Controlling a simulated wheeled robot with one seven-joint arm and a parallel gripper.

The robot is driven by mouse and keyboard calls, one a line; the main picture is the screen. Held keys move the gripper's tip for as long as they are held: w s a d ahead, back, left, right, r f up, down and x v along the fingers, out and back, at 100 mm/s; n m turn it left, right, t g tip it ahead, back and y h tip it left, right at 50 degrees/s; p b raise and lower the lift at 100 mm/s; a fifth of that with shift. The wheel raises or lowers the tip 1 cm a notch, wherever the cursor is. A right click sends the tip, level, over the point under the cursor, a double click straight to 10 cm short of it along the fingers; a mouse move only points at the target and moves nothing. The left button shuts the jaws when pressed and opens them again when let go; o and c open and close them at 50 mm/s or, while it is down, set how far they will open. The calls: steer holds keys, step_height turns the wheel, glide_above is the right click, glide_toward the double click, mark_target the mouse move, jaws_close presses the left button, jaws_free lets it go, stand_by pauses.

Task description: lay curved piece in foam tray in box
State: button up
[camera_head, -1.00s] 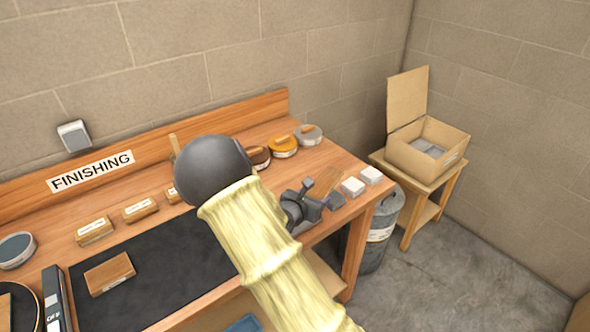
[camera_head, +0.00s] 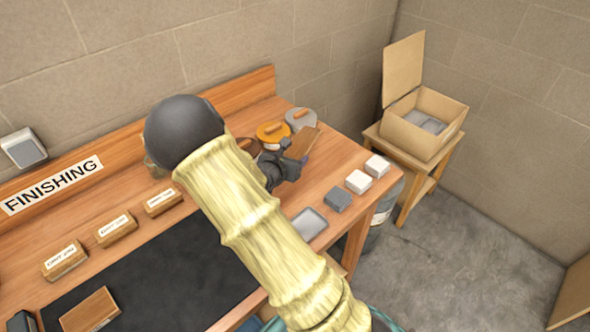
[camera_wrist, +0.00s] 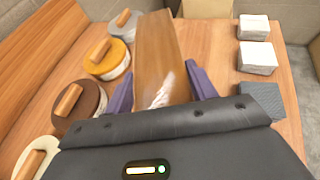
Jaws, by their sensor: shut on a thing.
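My gripper (camera_wrist: 160,90) is shut on a curved brown wooden piece (camera_wrist: 158,55); its purple fingers press the two long sides. In the head view the piece (camera_head: 301,143) is held above the right part of the bench, tilted, with my dark wrist beside it. A whitish mark shows on the wood near the fingers. The open cardboard box (camera_head: 422,138) stands on a small wooden stand to the right, its lid raised. The grey foam tray (camera_head: 429,123) shows inside the box. My gripper is well to the left of the box.
A bin (camera_head: 378,220) stands between bench and box stand (camera_head: 402,203).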

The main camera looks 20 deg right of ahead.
steer(key=shift+s, duration=0.1)
glide_above(292, 186)
steer(key=shift+f+p, duration=0.35)
steer(key=shift+f, duration=2.5)
steer(key=shift+f, duration=0.15)
steer(key=shift+f+p, duration=0.35)
steer(key=shift+f, duration=1.6)
steer(key=shift+f, duration=0.2)
steer(key=o, duration=1)
steer(key=shift+a, duration=0.15)
steer(key=shift+o, duration=0.2)
steer(key=shift+s+r, duration=0.1)
steer(key=shift+r, duration=0.1)
